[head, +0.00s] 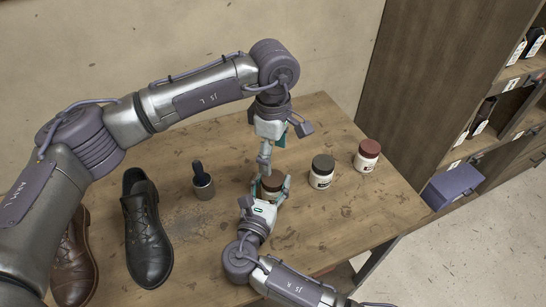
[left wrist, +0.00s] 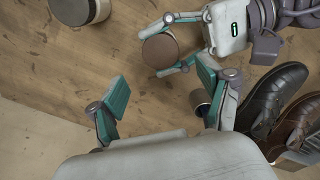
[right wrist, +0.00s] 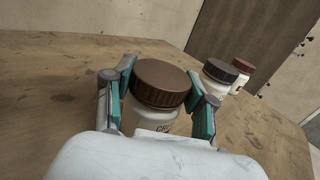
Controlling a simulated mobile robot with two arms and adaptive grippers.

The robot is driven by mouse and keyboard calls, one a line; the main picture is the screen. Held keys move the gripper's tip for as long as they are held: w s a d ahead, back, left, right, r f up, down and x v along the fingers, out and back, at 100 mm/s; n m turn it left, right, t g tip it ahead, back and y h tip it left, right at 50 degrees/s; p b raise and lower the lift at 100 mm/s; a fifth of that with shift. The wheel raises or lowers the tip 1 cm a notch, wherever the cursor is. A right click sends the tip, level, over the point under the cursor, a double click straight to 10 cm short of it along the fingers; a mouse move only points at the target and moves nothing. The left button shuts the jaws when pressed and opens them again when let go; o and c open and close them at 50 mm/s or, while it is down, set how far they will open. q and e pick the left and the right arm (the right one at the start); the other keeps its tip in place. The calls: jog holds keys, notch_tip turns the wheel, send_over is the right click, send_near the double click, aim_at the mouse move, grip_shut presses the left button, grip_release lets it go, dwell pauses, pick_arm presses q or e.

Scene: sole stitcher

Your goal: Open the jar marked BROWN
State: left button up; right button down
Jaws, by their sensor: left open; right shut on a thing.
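A white jar with a brown lid (head: 272,183) stands on the wooden table; its lid also shows in the left wrist view (left wrist: 160,51) and the right wrist view (right wrist: 162,80). Its label is partly hidden and I cannot read the full word. My right gripper (head: 265,191) is shut around the jar's body, below the lid. My left gripper (head: 265,160) is above the jar, pointing down, its fingers open and apart from the lid. In the left wrist view the lid lies just beyond the open fingertips.
A dark-lidded jar (head: 322,171) and a red-lidded jar (head: 367,155) stand to the right on the table. A shelf unit (head: 425,80) stands at the right.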

aim_at(273, 177)
pick_arm(q)
notch_tip(273, 177, down, 8)
jog(key=shift+r, duration=0.2)
jog(key=c, duration=1.2)
jog(key=n, duration=0.3)
jog(key=shift+n, duration=0.3)
jog(key=o, duration=1.3)
jog(key=shift+r, duration=0.15)
